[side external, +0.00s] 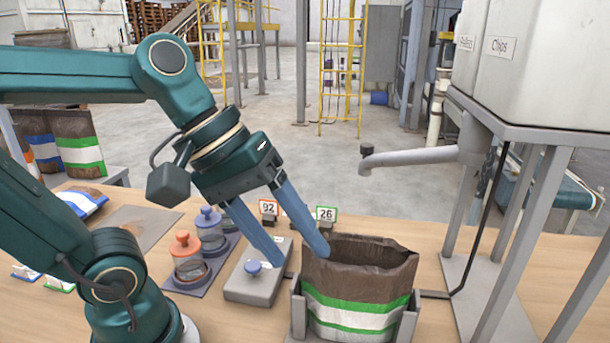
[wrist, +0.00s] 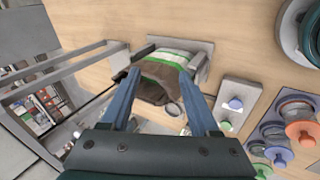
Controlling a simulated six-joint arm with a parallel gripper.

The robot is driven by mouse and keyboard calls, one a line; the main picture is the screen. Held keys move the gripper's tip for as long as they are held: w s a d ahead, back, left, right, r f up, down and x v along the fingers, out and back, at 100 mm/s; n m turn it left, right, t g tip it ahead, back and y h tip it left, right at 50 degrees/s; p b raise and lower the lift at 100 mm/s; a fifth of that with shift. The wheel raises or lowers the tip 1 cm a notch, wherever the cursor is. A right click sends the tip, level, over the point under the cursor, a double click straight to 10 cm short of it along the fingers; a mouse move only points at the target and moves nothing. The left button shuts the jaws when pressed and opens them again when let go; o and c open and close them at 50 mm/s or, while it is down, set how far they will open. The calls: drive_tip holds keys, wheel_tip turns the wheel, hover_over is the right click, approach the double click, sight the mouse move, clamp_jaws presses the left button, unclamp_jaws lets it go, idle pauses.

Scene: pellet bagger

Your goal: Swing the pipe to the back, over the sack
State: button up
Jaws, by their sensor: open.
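The grey pipe (side external: 412,157) runs out level from an upright joint under the hopper, its short down-turned mouth at the left end. In the side view it shows above and beyond the sack. The brown sack (side external: 350,318) with green and white bands stands open at the top in a grey holder (side external: 298,315). The sack also shows between my fingers in the wrist view (wrist: 168,58). My gripper (side external: 303,256) is open and empty, fingers pointing down close to the sack's left rim in the side view. In the wrist view a grey round end below the sack may be the pipe's mouth; I cannot tell.
The hopper (side external: 540,60) stands on grey legs (side external: 505,215) at the right. Left of the sack are a grey box with a blue knob (side external: 253,267), number cards 92 (side external: 268,208) and 26 (side external: 326,214), and knobbed jars (side external: 188,258). Bare table shows behind the sack.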

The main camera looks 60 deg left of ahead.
drive_tip(key=w+a+r+n+t+h, duration=0.2)
drive_tip(key=w+r+n+h, duration=0.35)
drive_tip(key=w+n, duration=0.65)
drive_tip(key=n+t, duration=0.4)
drive_tip(key=n, duration=0.5)
approach(362, 145)
drive_tip(key=shift+y, duration=0.45)
drive_tip(key=x, duration=0.4)
drive_tip(key=shift+d+r, duration=0.25)
drive_tip(key=shift+d, duration=0.05)
drive_tip(key=shift+x, duration=2.45)
drive_tip(key=shift+f, duration=0.1)
clamp_jaws()
